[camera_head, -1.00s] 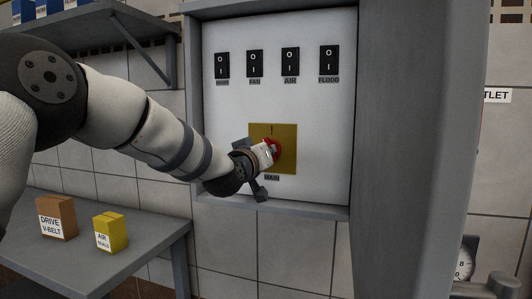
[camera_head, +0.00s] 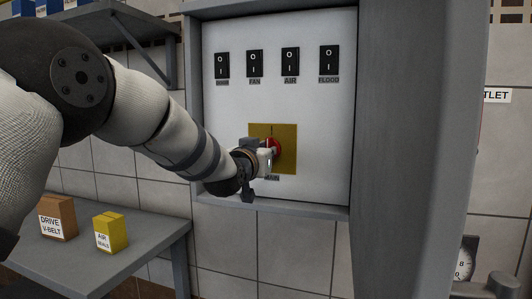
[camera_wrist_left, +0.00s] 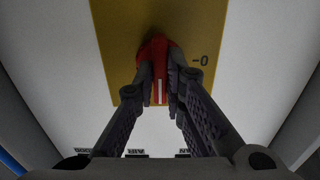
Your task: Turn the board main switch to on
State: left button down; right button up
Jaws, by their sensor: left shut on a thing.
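The main switch is a red knob (camera_head: 275,148) on a yellow plate (camera_head: 287,163) low on the white board. My left gripper (camera_head: 267,157) reaches it from the lower left. In the left wrist view the fingers (camera_wrist_left: 160,90) are shut on the red knob (camera_wrist_left: 157,55), one on each side. A white line on the knob runs straight down in that view, toward the rocker labels. A "0" mark shows to the right of the knob there. In the head view an "I" mark stands above the knob. My gripper partly covers the knob and the MAIN label. My right gripper is out of view.
Several black rocker switches (camera_head: 290,61) line the top of the board. A grey cabinet side (camera_head: 412,150) projects at right. A grey table (camera_head: 130,262) with a brown box (camera_head: 57,218) and a yellow box (camera_head: 110,232) stands lower left. A shelf (camera_head: 95,25) hangs above.

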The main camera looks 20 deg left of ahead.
pick_arm(q)
jog(key=c, duration=1.7)
grip_release()
jog(key=shift+o, duration=0.2)
jog(key=s, duration=1.2)
jog(key=shift+a, duration=0.2)
